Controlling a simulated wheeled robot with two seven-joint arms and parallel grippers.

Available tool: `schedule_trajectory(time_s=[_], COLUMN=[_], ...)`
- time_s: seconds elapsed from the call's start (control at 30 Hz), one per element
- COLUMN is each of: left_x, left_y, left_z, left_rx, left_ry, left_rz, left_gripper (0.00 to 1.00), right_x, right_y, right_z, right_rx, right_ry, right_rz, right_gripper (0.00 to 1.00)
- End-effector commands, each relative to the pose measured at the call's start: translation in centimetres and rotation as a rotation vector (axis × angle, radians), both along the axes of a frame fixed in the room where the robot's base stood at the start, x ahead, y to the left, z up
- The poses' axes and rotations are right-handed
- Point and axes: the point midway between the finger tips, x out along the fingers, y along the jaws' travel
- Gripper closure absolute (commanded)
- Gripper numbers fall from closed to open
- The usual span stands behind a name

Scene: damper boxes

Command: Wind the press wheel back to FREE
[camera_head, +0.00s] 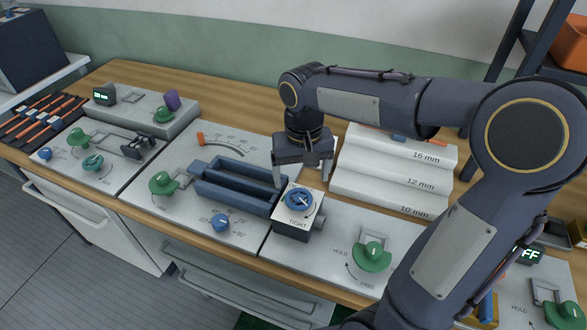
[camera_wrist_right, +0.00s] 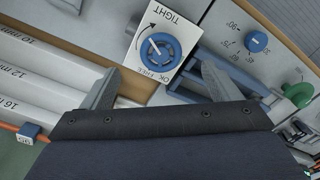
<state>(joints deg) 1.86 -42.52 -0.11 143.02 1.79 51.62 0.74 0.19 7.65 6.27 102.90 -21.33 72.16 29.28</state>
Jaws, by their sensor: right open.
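The press wheel (camera_head: 299,199) is a blue round knob on the white top of a dark box at the right end of the blue press trough (camera_head: 236,187). It also shows in the right wrist view (camera_wrist_right: 160,51), with TIGHT, OK and FREE printed around it and a curved arrow. A pale pointer mark is on the wheel; I cannot tell exactly what it reads. My right gripper (camera_head: 302,176) is open, pointing down just above and behind the wheel. In the wrist view its fingers (camera_wrist_right: 161,73) are spread either side of the wheel, apart from it. My left gripper is out of view.
A white stepped rack (camera_head: 395,175) marked 16, 12 and 10 mm stands close right of my gripper. A blue knob (camera_head: 220,222) and a green lever (camera_head: 163,183) lie to the left. A green HOLD lever (camera_head: 372,253) is to the right. The panel in front is fairly clear.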

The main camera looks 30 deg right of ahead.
Motion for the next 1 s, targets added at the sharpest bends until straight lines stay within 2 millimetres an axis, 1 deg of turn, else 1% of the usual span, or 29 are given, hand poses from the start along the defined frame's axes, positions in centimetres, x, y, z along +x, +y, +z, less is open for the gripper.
schedule_trajectory(time_s=[0.03,0.17,0.27,0.5,0.63,0.77,1.0], left_x=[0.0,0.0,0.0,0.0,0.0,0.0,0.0], left_y=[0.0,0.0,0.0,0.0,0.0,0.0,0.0], left_z=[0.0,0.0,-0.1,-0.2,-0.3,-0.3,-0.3], left_rx=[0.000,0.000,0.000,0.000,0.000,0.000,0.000], left_ry=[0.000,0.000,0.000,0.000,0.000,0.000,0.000], left_rz=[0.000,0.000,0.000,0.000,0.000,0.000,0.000], left_gripper=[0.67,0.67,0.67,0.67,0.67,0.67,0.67], right_x=[0.3,0.6,0.5,0.4,0.5,0.5,0.5], right_y=[0.0,0.0,0.0,0.0,0.0,0.0,0.0], right_z=[-0.1,-0.7,-1.9,-5.9,-7.3,-7.9,-8.0], right_rx=[-0.006,-0.012,-0.012,-0.011,-0.011,-0.011,-0.010], right_ry=[0.007,0.014,0.016,0.017,0.014,0.013,0.011], right_rz=[-0.001,-0.005,-0.006,-0.005,-0.004,-0.004,-0.005], right_gripper=[0.17,0.17,0.17,0.17,0.17,0.17,0.17])
